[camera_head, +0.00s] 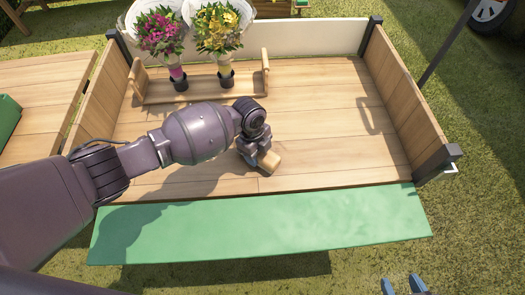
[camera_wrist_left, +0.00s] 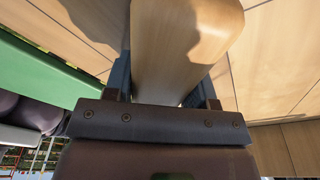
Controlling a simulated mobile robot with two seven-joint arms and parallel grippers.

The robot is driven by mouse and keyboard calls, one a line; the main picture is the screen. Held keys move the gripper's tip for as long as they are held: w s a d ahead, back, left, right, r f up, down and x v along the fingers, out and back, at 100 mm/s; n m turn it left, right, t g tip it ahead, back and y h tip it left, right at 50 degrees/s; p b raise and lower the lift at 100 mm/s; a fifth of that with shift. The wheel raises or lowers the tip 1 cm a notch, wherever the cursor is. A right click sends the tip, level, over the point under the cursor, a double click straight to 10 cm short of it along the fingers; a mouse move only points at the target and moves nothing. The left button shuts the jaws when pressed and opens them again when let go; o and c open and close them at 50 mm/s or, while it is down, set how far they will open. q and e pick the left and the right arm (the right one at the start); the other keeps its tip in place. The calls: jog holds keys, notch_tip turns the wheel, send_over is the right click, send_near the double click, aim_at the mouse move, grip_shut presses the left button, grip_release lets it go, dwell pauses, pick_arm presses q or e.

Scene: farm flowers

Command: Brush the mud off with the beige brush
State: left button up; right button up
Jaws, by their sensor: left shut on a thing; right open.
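My left gripper (camera_head: 257,150) is shut on the beige brush (camera_head: 269,161), low over the plank floor of the wooden cart bed (camera_head: 330,150). In the left wrist view the brush's smooth wooden body (camera_wrist_left: 182,45) sits between the two dark fingers (camera_wrist_left: 165,90). Its bristles are not visible, and I cannot tell whether it touches the planks. My right gripper (camera_head: 404,285) shows only its two bluish fingertips at the bottom edge; it is open and empty, apart from the cart. I cannot make out any mud on the visible planks; my left arm hides part of the bed.
Two bouquets, one pink (camera_head: 161,35) and one yellow (camera_head: 219,30), stand in a wooden rack (camera_head: 200,86) at the back. Side boards (camera_head: 400,85) wall the bed. A green flap (camera_head: 270,228) lies along the front. The bed's right half is clear.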

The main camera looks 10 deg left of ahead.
aim_at(237, 158)
pick_arm(q)
jog(key=shift+s+a+f+p, duration=0.1)
jog(key=shift+s+a+p, duration=0.1)
jog(key=shift+a, duration=0.7)
jog(key=shift+s+a+f+p, duration=0.1)
jog(key=shift+s+a+p, duration=0.1)
jog(key=shift+a, duration=0.7)
pick_arm(e)
jog(key=shift+w+r, duration=0.15)
jog(key=shift+r, duration=0.3)
pick_arm(q)
jog(key=shift+s+a+r, duration=0.1)
jog(key=shift+s+a, duration=0.05)
jog(key=shift+a, duration=0.65)
jog(key=shift+s+a+r, duration=0.1)
jog(key=shift+s+a, duration=0.05)
jog(key=shift+a, duration=0.6)
jog(key=shift+w+f, duration=0.15)
jog(key=shift+w, duration=0.6)
jog(key=shift+w+d+r, duration=0.1)
jog(key=shift+w+d, duration=0.1)
jog(key=shift+d, duration=0.7)
jog(key=shift+w+d+r, duration=0.1)
jog(key=shift+w+d, duration=0.1)
jog(key=shift+d, duration=0.65)
pick_arm(e)
jog(key=shift+f, duration=0.25)
